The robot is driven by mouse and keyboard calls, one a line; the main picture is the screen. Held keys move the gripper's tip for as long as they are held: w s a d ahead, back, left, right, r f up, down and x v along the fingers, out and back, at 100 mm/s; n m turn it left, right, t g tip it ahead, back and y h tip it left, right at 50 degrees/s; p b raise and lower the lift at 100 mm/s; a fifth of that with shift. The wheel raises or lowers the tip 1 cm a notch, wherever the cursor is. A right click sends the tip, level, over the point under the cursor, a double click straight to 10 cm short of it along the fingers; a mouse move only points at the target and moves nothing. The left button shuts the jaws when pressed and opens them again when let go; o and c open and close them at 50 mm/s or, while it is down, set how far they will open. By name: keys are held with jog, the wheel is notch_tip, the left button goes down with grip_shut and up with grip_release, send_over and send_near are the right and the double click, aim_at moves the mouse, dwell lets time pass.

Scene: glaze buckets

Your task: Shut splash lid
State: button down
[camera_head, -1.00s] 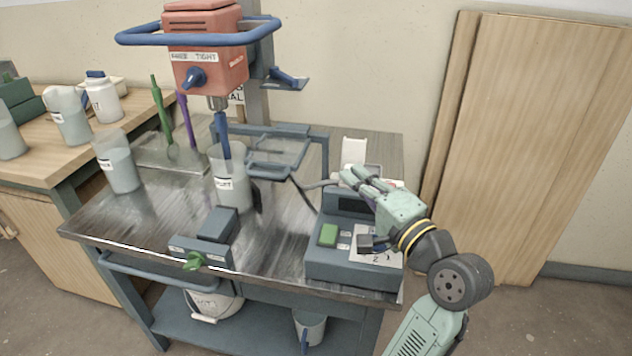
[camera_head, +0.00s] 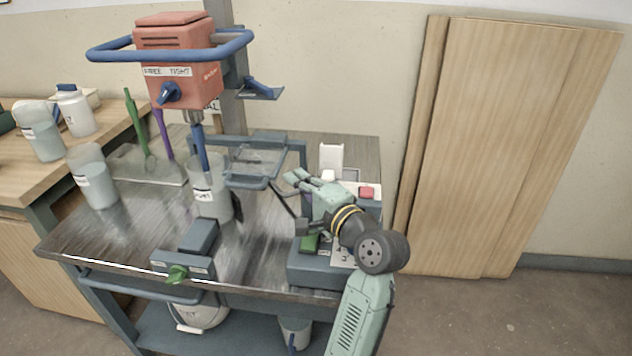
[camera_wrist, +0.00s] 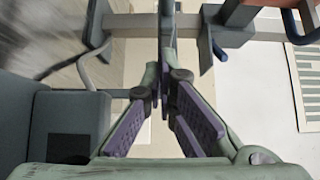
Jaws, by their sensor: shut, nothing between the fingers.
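The splash lid (camera_head: 250,183) is a clear panel in a grey-blue frame, in the head view just right of the mixing shaft. It stands out to the right of the clear bucket (camera_head: 208,200) and does not cover the bucket's mouth; its exact tilt is hard to tell. My gripper (camera_head: 290,177) is shut and empty, just right of the lid's near right corner. Whether it touches the lid cannot be told. In the wrist view my gripper (camera_wrist: 165,75) shows its fingertips together, with grey bars beyond them; which bar belongs to the lid is unclear.
A red mixer head (camera_head: 178,62) with a blue ring handle hangs above the bucket. A control box (camera_head: 318,270) with a green button sits under my arm. A grey clamp (camera_head: 190,258) stands at the table's front. Another bucket (camera_head: 95,180) stands left.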

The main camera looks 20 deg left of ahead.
aim_at(234, 175)
jog(key=shift+a, duration=0.35)
jog(key=s+a, duration=0.1)
jog(key=a, duration=0.3)
jog(key=s+a+p, duration=0.1)
jog(key=a, duration=0.3)
jog(key=s+a+p, duration=0.1)
jog(key=a, duration=0.4)
jog(key=shift+s, duration=0.3)
jog(key=shift+d+p, duration=0.1)
jog(key=shift+p, duration=0.2)
